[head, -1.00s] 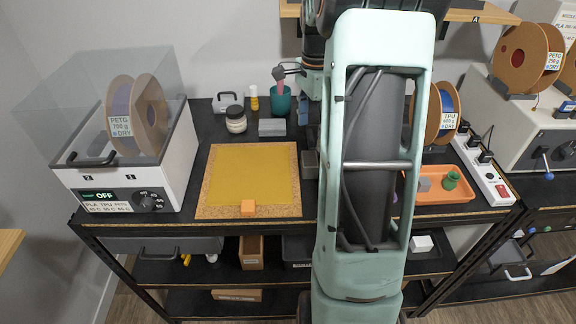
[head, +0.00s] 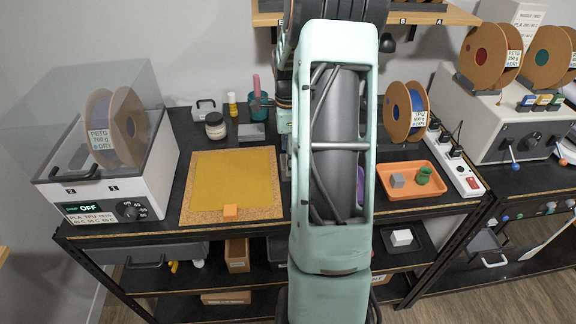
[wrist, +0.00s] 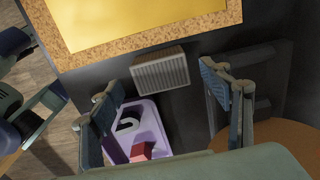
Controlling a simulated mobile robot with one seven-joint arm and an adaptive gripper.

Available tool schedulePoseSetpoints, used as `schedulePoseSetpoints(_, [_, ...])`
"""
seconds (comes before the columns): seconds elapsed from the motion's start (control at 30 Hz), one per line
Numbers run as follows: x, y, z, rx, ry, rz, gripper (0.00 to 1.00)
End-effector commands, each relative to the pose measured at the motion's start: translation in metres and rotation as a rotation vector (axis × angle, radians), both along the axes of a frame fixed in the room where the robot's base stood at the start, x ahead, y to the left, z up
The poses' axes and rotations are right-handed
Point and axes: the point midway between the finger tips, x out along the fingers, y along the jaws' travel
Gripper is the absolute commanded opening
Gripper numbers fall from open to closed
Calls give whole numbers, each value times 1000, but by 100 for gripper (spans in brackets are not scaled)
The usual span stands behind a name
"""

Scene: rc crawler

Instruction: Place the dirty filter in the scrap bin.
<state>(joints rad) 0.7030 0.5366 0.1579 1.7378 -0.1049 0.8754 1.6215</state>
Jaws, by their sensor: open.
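A pale grey block with a ribbed, pleated face, which looks like the filter (wrist: 160,71), lies on the dark bench top beside the cork-edged yellow mat (wrist: 130,40) in the wrist view. My gripper (wrist: 160,78) is open, with its two fingers apart on either side of the filter's position in the picture. Nothing is held between them. I cannot tell the height of the fingers above the filter. In the head view my arm hides the gripper and the filter. No container in view can be surely told as the scrap bin.
A purple tray (wrist: 155,133) with a red block and a white curved piece lies close to the filter. A dark box-like shape (wrist: 240,95) is behind the right finger. An orange tray (head: 407,191) and a clear-lidded dryer (head: 115,190) stand on the bench.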

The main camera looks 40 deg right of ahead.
Motion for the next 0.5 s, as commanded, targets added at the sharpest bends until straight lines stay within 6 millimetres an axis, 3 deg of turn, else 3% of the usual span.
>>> schedulePoseSetpoints(0.2, [1, 0, -26, 2, 1, 0, 71])
schedulePoseSetpoints(0.5, [1, 0, -29, 0, 0, 0, 69])
